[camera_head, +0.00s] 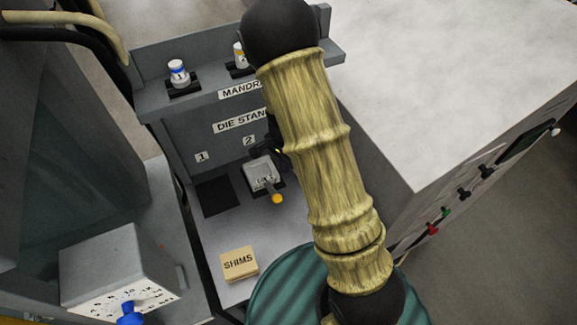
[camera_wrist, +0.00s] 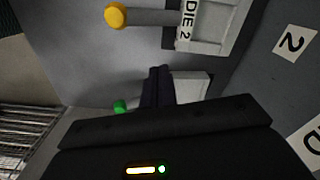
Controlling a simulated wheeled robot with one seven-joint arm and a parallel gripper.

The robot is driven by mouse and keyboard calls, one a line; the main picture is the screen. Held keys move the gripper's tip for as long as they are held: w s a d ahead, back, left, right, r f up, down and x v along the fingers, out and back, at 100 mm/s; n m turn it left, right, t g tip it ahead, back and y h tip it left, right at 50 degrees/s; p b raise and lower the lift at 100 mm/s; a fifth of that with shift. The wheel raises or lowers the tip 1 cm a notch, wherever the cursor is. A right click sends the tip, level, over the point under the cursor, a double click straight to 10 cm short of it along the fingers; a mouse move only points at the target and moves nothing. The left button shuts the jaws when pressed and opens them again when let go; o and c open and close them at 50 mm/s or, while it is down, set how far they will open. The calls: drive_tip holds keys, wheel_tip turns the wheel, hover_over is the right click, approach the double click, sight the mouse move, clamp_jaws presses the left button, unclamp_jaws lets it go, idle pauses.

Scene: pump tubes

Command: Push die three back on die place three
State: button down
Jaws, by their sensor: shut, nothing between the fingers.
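A pale grey block (camera_wrist: 195,88) with a green-tipped handle (camera_wrist: 120,106) lies beyond my gripper (camera_wrist: 158,72) in the wrist view. It is probably die three, but its label is hidden. My gripper's dark fingers are closed together, empty, and overlap the block in the picture. I cannot tell whether they touch it. In the head view my arm covers this block and place three, and the fingertips cannot be made out.
Die 2 (camera_head: 260,170), with a yellow-tipped handle, stands close by and also shows in the wrist view (camera_wrist: 205,25). Dark place one (camera_head: 217,196) is empty. A shims block (camera_head: 239,263) lies in front. Mandrels (camera_head: 178,73) stand on the shelf above.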

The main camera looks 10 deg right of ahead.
wheel_tip(320, 180, down, 9)
drive_tip(key=shift+r+p, duration=0.1)
drive_tip(key=shift+p, duration=0.55)
drive_tip(key=w+d+p, duration=0.1)
drive_tip(key=d, duration=0.2)
drive_tip(key=shift+w+p, duration=0.35)
drive_tip(key=shift+p, duration=0.05)
drive_tip(key=shift+w+d, duration=0.2)
drive_tip(key=shift+d, duration=0.05)
drive_tip(key=shift+w+d, duration=0.15)
drive_tip(key=shift+d, duration=0.2)
drive_tip(key=shift+w+d+b, duration=0.4)
drive_tip(key=shift+d, duration=0.3)
drive_tip(key=shift+s+a, duration=0.1)
drive_tip(key=shift+a, duration=0.15)
